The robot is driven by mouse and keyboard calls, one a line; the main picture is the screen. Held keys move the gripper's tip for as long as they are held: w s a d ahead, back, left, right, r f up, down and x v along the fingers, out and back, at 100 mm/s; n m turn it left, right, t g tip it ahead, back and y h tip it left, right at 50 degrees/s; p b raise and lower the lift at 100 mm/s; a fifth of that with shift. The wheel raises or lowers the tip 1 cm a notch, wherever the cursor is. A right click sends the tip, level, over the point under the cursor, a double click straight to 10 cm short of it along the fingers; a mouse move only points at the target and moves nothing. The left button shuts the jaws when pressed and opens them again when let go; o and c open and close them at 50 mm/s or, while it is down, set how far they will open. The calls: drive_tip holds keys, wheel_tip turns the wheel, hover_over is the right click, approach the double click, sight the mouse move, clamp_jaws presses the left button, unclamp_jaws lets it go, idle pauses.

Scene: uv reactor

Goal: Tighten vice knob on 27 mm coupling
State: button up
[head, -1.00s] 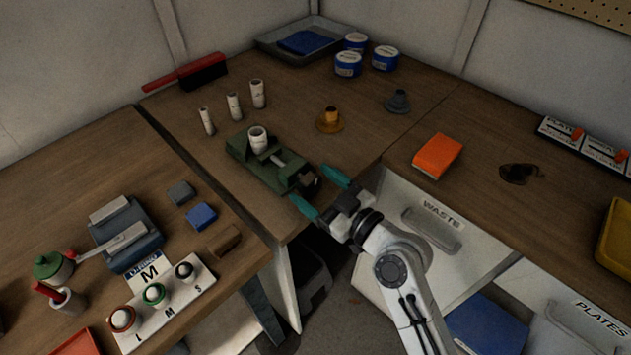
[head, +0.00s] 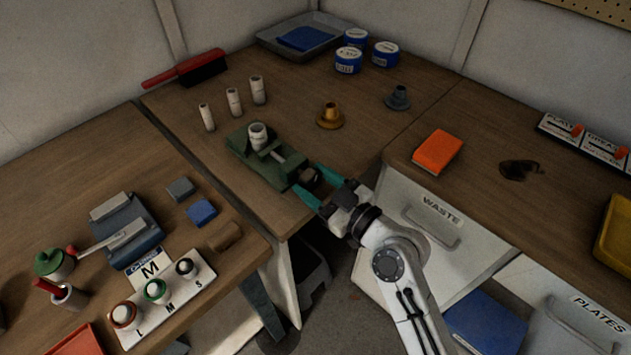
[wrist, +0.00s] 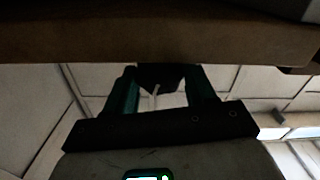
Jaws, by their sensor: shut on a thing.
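The green vice (head: 262,170) stands near the front corner of the middle bench. A white coupling (head: 258,136) sits upright in it at the jaw end. The dark vice knob (head: 309,177) is at the vice's near end. My gripper (head: 308,178) has its teal fingers on either side of the knob and is shut on it. In the wrist view my gripper (wrist: 162,82) shows one finger on each side of the dark knob (wrist: 160,76). The exact contact is too dark to make out.
Several white couplings (head: 234,102) stand behind the vice. A brass flanged part (head: 330,116) and a grey one (head: 398,98) stand to the right. An orange block (head: 437,151) lies on the right bench.

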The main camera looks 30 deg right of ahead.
drive_tip(key=shift+r+m, duration=0.1)
drive_tip(key=shift+m, duration=0.2)
drive_tip(key=m, duration=0.3)
drive_tip(key=shift+m, duration=0.3)
drive_tip(key=shift+w+r+m+p, duration=0.1)
drive_tip(key=shift+m+p, duration=0.2)
drive_tip(key=shift+m, duration=1.9)
drive_tip(key=o, duration=1)
drive_tip(key=shift+o, duration=0.2)
drive_tip(key=shift+f, duration=0.3)
